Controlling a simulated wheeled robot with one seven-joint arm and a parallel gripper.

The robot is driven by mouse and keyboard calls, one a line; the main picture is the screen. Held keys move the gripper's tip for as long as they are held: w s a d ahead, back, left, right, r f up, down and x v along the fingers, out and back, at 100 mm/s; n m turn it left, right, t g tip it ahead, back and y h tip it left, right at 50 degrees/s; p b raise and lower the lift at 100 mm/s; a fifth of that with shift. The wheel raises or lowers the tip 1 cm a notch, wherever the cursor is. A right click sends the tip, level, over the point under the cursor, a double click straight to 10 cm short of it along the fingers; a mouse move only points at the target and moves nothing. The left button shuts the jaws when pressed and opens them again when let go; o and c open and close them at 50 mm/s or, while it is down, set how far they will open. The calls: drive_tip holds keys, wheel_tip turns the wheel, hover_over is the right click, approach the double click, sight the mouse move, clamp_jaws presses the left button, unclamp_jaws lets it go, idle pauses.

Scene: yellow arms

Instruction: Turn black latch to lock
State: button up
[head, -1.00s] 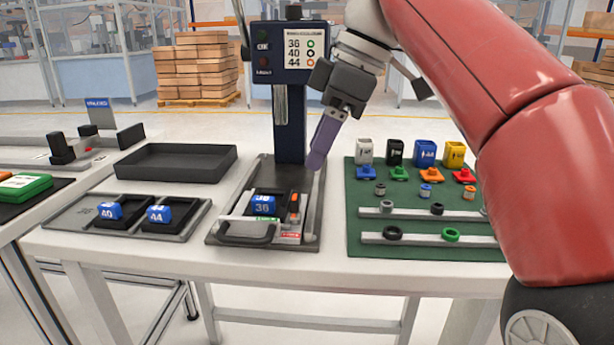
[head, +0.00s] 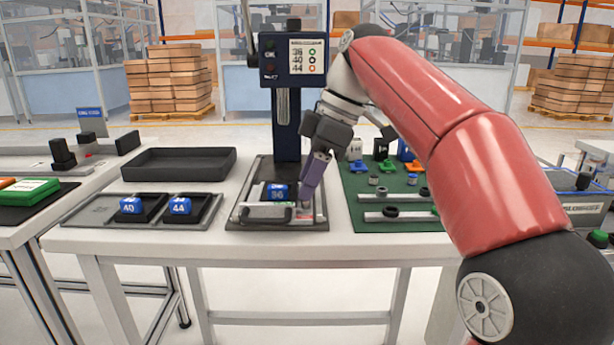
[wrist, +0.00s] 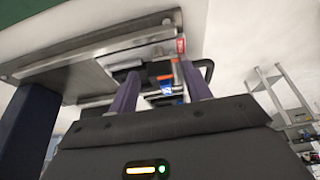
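The fixture (head: 237,222) stands on the table below the dark blue column, with a blue block marked 36 (head: 278,192) in it and a grey handle at its front. My gripper (head: 304,206) has purple fingers and reaches down to the fixture's right side, just right of the block. Its fingers hide the latch area in the head view. In the wrist view my gripper (wrist: 160,92) has its two fingers apart. A dark part with an orange piece (wrist: 163,77), likely the latch, shows between them, with a red label (wrist: 180,45) close by. I cannot tell whether the fingers touch it.
Blue blocks 40 (head: 130,206) and 44 (head: 180,206) sit in a tray to the left. An empty black tray (head: 178,164) lies behind them. A green board (head: 400,222) with rings and coloured parts lies to the right. The column carries a display (head: 307,57).

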drive_tip(key=c, duration=0.9)
drive_tip(key=shift+c, duration=0.2)
drive_tip(key=shift+m, duration=0.3)
drive_tip(key=m, duration=0.1)
drive_tip(key=m+t, duration=0.1)
drive_tip(key=m, duration=0.1)
drive_tip(key=shift+s+m+t+h, duration=0.15)
drive_tip(key=shift+m+t+h, duration=0.15)
drive_tip(key=m, duration=0.2)
drive_tip(key=m+t+p, duration=0.1)
drive_tip(key=m, duration=0.1)
drive_tip(key=shift+s+a+m+t+h, duration=0.1)
drive_tip(key=shift+a+m+t+h, duration=0.05)
drive_tip(key=shift+m+t+h, duration=0.2)
drive_tip(key=m, duration=0.2)
drive_tip(key=m+h, duration=0.1)
drive_tip(key=m, duration=0.1)
drive_tip(key=shift+a+t+h, duration=0.15)
drive_tip(key=shift+t+h, duration=0.1)
drive_tip(key=shift+t, duration=0.1)
drive_tip(key=m+h, duration=0.1)
drive_tip(key=m, duration=0.4)
drive_tip(key=shift+h, duration=0.4)
